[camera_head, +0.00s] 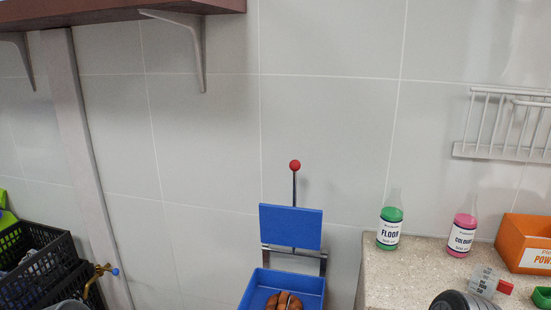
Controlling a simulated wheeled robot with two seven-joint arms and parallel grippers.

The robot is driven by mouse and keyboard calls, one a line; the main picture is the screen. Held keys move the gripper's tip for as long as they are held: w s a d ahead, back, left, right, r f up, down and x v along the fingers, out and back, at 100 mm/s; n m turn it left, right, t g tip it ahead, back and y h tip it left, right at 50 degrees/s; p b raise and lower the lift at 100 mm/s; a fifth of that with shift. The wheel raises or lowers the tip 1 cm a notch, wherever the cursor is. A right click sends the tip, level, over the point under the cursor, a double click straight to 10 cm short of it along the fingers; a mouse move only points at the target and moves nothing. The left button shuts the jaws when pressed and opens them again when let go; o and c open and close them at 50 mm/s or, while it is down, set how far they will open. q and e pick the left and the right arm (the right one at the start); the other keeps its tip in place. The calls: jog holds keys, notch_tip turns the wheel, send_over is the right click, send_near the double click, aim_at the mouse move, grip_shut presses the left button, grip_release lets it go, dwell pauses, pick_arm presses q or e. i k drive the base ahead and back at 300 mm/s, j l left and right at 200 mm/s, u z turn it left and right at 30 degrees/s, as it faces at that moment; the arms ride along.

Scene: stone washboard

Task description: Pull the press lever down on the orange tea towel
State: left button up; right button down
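The press lever is a thin dark rod with a red ball knob (295,165) on top, standing upright near the middle of the head view. Below it is a blue press plate (291,227) on a grey metal frame (294,254). Under the plate is a blue tray (254,290), cut off by the bottom edge. An orange-brown rounded bundle (275,302) lies in the tray; it may be the tea towel, but I cannot tell. The plate is apart from it.
A stone counter (400,280) at right holds a green bottle (389,230), a pink bottle (462,235) and an orange box (522,243). A brass tap (98,275) and black crates (40,262) are at left. A shelf (100,10) hangs above; the wall around the lever is clear.

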aim_at(294, 226)
jog(key=i+j, duration=0.25)
jog(key=j, duration=0.15)
jog(key=i+j+u, duration=0.1)
jog(key=i+j, duration=0.4)
jog(key=j, duration=0.2)
